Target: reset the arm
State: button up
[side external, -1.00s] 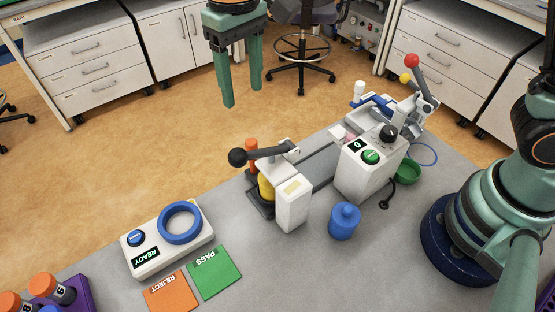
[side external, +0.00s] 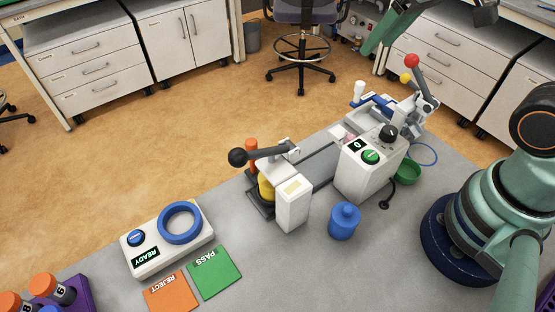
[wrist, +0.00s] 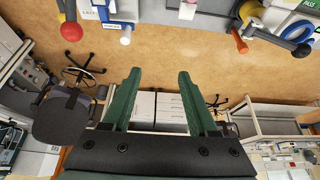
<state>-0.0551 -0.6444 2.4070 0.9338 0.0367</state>
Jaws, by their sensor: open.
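My gripper (wrist: 155,85) shows in the wrist view with its two green fingers spread apart and nothing between them. Beyond the fingers are the floor and white cabinets. In the side view, part of my gripper (side external: 392,28) shows at the top right, high above the bench machines and partly cut off by the frame edge. It touches nothing there.
The bench (side external: 285,275) holds a machine with a green button (side external: 370,157), a black-knobbed lever press (side external: 292,203), a blue bottle (side external: 344,222), a READY box (side external: 170,255), green PASS (side external: 214,272) and orange REJECT (side external: 171,294) cards, and a purple rack (side external: 80,294). A red-knobbed lever (side external: 412,61) stands at the back.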

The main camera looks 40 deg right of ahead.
jog(key=shift+s+d+f, duration=0.4)
jog(key=shift+s+d, duration=0.25)
jog(key=shift+d, duration=0.15)
